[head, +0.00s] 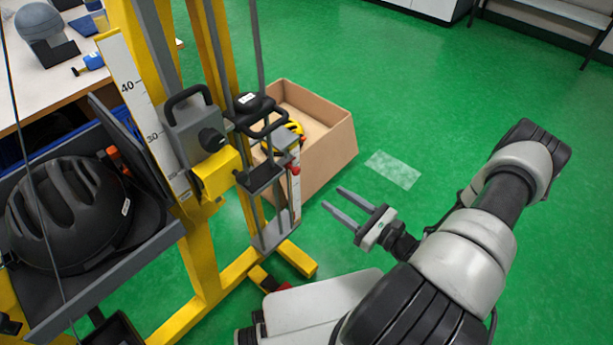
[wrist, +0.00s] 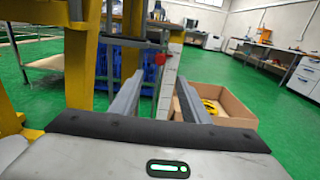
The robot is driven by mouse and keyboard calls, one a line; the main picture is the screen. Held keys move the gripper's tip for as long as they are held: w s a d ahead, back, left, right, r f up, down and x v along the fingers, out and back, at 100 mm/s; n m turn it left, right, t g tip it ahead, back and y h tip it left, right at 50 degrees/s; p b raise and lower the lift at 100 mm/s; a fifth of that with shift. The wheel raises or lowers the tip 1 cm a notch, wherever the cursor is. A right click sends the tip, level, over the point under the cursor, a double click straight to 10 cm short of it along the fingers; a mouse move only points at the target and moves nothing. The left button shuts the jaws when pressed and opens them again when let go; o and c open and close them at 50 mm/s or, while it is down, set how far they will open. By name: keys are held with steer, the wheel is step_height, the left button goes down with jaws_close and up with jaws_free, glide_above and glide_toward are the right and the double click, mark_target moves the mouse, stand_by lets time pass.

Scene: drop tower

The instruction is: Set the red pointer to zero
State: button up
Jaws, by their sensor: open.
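The red pointer (head: 295,170) is a small red piece on a narrow white vertical scale (head: 296,200), at the right side of the yellow drop tower (head: 206,265). It sits in the upper part of the scale's visible length; the markings are too small to read. My gripper (head: 333,198) is open and empty, to the right of the scale and a little lower in the head view, apart from it.
A cardboard box (head: 327,150) with a yellow item stands behind the scale. A carriage with a yellow block (head: 217,174) and a larger numbered scale (head: 127,80) are on the tower. A black helmet (head: 68,215) lies in a grey tray at left. Green floor at right is mostly clear.

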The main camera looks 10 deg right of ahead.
mark_target(298, 170)
steer(key=b+x, duration=0.1)
steer(key=x, duration=1.2)
steer(key=shift+w+b, duration=0.15)
steer(key=shift+b, duration=0.15)
jaws_close()
steer(key=shift+r+p, duration=0.65)
steer(key=shift+p, duration=0.05)
jaws_free()
steer(key=shift+r, duration=0.1)
